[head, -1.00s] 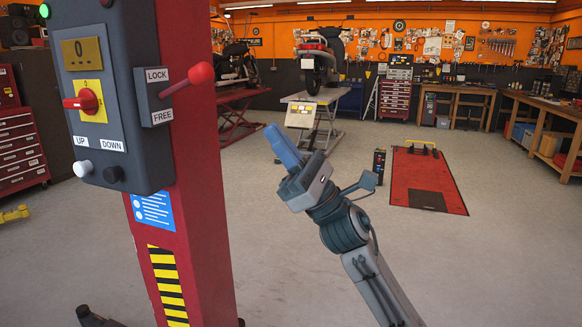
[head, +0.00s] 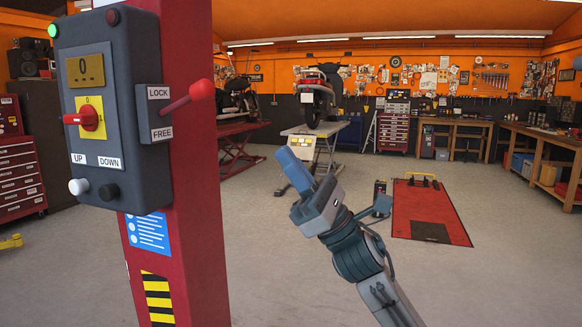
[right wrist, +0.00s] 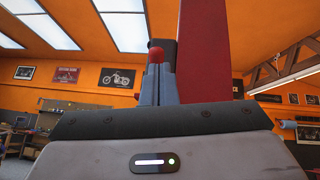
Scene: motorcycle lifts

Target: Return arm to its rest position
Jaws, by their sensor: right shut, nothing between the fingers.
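My right gripper (head: 290,165) shows in the head view with its blue-grey fingers together and empty, pointing up and left. It is in open air to the right of the red lift column (head: 195,245), apart from the control box (head: 112,120). The box's lever has a red knob (head: 202,90) that sticks out to the right, level with the LOCK label. In the right wrist view the closed fingers (right wrist: 158,80) point up, and a red knob (right wrist: 156,54) shows just beyond their tips, before the column (right wrist: 208,50). My left gripper is out of view.
A motorcycle on a lift (head: 315,145) stands behind my right gripper. A red floor plate (head: 430,212) lies to the right. Workbenches (head: 545,150) line the far and right sides. Open grey floor surrounds my right arm.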

